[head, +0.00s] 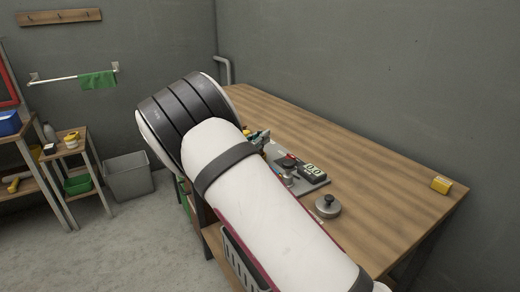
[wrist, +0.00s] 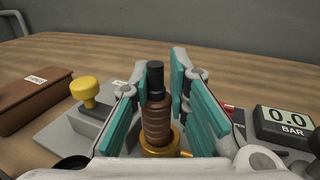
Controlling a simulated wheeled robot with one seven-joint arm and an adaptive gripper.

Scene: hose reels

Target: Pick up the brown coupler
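The brown coupler (wrist: 157,122) stands upright in the wrist view, with a ribbed brown body and a black top. Its lower end sits in a brass-coloured ring (wrist: 158,147). My gripper (wrist: 160,95) is open, its teal-padded fingers spread on the left and right of the coupler. A small gap seems to show on the right side; contact on the left cannot be told. In the head view my arm hides the coupler and most of the gripper.
A grey panel on the wooden bench (head: 390,170) carries a pressure display reading 0.0 BAR (wrist: 285,122) and a yellow knob (wrist: 85,91). A brown labelled box (wrist: 35,101) lies left. A round metal weight (head: 327,206) and yellow block (head: 441,185) sit farther right.

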